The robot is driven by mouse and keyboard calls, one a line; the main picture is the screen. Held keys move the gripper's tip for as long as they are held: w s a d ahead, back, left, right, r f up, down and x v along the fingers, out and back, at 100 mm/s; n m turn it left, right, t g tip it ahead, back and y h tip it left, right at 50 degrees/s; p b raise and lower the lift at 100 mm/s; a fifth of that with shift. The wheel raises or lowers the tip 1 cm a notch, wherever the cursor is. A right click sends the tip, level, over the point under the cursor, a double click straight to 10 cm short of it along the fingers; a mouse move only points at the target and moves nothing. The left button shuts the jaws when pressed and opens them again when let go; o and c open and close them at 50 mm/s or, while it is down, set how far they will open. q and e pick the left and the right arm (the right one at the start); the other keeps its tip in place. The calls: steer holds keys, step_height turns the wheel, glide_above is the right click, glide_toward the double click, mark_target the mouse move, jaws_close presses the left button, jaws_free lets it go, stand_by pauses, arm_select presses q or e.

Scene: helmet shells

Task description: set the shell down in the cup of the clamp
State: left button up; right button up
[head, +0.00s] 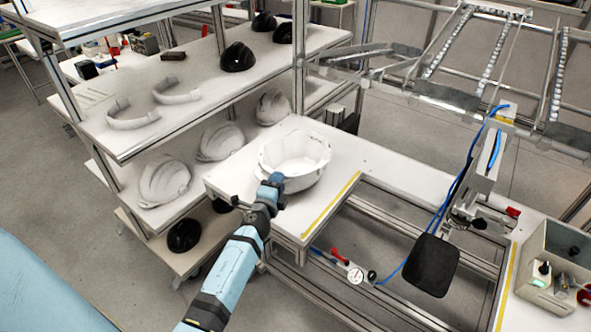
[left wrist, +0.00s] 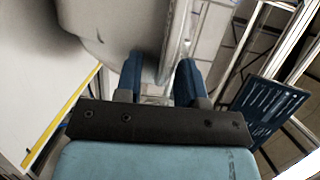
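A white helmet shell (head: 296,160) is open side up over the near end of the white bench (head: 236,170). I cannot tell whether it touches the bench. My left gripper (head: 274,181) is at the near left side of its rim. In the left wrist view, the two blue fingers (left wrist: 160,78) stand apart at the shell (left wrist: 100,25), with part of its edge between them; whether they press on it is unclear. I cannot make out the clamp's cup; it may be hidden by the shell. My right gripper is out of view.
A shelf rack (head: 205,95) with more white shells and black helmets stands at the left. A dark pad (head: 432,265) on a post with blue hoses is at the right. A grey control box (head: 560,262) is at the far right. The bench beyond the shell is clear.

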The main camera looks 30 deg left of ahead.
arm_select(q)
steer(key=shift+c, duration=0.2)
steer(key=shift+s, duration=0.1)
jaws_close()
steer(key=shift+r, duration=0.1)
